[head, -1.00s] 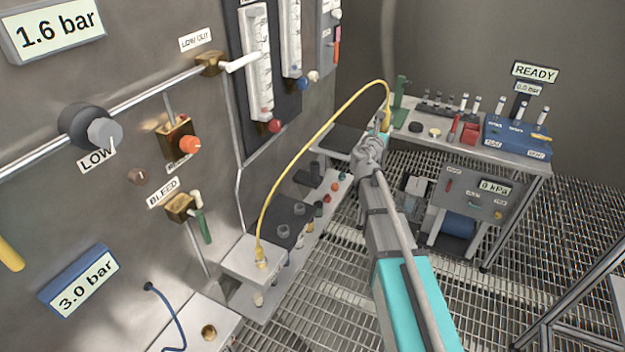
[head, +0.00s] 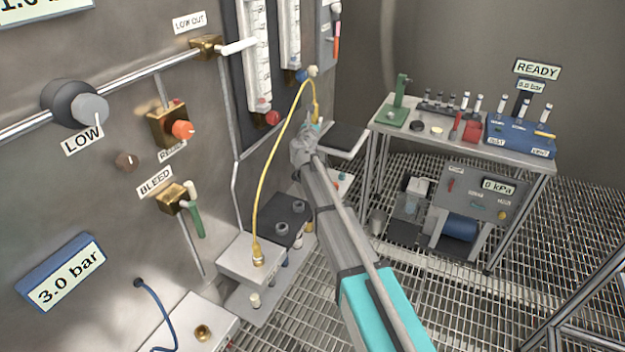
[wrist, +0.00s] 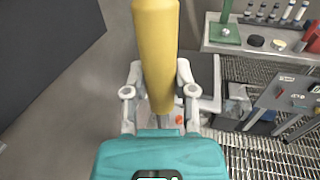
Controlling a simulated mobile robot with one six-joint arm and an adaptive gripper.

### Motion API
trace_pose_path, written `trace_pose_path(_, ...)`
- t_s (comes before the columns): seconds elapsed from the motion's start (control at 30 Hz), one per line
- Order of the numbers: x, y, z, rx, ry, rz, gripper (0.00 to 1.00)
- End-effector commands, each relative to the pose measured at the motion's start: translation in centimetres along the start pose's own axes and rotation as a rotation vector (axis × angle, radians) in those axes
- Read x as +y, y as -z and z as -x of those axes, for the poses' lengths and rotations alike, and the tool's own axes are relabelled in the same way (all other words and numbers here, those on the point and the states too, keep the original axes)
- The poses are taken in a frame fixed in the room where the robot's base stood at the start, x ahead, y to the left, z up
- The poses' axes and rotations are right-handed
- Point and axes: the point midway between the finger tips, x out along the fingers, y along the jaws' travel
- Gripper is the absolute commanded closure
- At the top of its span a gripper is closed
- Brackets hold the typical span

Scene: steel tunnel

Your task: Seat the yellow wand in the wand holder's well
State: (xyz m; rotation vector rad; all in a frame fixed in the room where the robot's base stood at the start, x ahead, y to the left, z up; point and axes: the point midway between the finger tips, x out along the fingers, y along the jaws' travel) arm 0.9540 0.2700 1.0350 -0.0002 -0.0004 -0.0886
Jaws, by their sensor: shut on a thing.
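The yellow wand (wrist: 157,50) is a thick yellow cylinder in the wrist view. It stands upright between the two pale fingers of my gripper (wrist: 157,95), which is shut on it. In the head view my gripper (head: 308,140) is near the wall, below the gauge tubes, and the wand is small and partly hidden there. A yellow hose (head: 262,185) arches from the wand's top down to a brass fitting on a grey box (head: 250,262). I cannot tell for sure which fixture is the wand holder; a dark block with grey rings (head: 283,212) stands below my gripper.
The panel wall at left carries knobs, valves and a 3.0 bar display (head: 62,275). A bench (head: 540,168) with a green stand (head: 399,97) and a blue rack (head: 520,138) is at back right. The grating floor (head: 400,275) between is open.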

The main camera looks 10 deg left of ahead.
Motion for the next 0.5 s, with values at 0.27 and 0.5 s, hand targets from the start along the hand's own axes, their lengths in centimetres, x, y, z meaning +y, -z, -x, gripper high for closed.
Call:
trace_pose_path(0.27,0.07,-0.03,0.05,0.000,-0.001,0.000,1.00)
trace_pose_path(0.5,0.10,0.79,0.06,0.000,-0.001,0.000,1.00)
